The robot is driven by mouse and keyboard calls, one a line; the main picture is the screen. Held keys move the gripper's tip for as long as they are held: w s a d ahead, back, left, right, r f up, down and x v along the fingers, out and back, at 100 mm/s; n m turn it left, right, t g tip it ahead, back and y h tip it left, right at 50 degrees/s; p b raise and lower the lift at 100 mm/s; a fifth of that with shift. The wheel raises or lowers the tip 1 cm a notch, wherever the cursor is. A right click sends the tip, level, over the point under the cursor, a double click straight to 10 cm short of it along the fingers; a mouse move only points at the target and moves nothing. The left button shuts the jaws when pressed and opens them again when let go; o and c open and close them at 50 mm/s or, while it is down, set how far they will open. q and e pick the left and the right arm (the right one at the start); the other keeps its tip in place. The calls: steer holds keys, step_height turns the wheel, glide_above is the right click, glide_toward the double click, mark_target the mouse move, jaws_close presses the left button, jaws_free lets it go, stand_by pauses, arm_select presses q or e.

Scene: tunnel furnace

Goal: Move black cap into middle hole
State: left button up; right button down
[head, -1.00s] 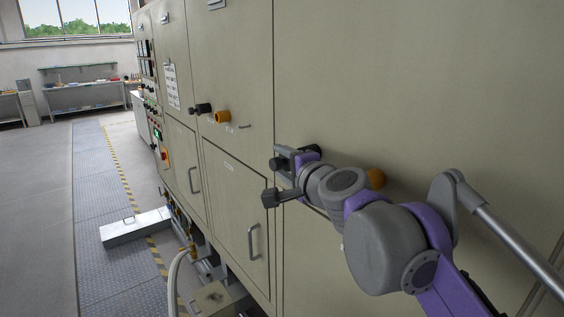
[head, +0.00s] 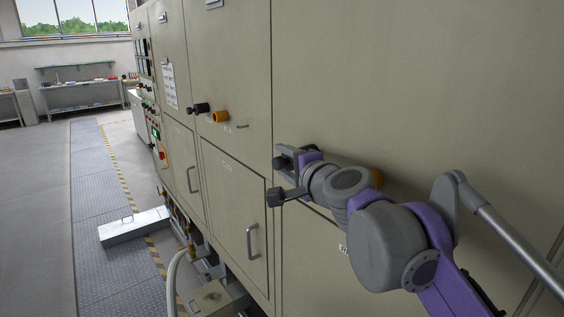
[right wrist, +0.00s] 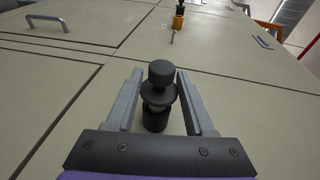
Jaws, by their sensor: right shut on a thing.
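My right gripper (head: 280,178) is close to the beige furnace front. In the right wrist view its two grey fingers (right wrist: 160,102) stand on either side of the black cap (right wrist: 160,74), and it is shut on it. The cap has a round knob, a wider flange and a darker body below. In the head view the cap is small and dark beside the fingers, and hard to tell apart from them. The middle hole cannot be made out; the gripper and arm cover part of the panel there. My left gripper is not in view.
A second black cap (head: 200,108) and an orange fitting (head: 221,117) stick out of the panel to the left. Another orange fitting (head: 377,176) is partly hidden behind my right arm. Door handles (head: 252,242) project lower down. The floor at left has free room.

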steer(key=shift+s, duration=0.15)
stand_by(0.5)
steer(key=shift+w+d, duration=0.3)
steer(key=shift+w, duration=0.1)
steer(key=shift+w+d, duration=0.2)
steer(key=shift+d, duration=0.2)
stand_by(0.9)
steer(key=shift+w+d, duration=0.2)
steer(key=shift+c, duration=1)
jaws_free()
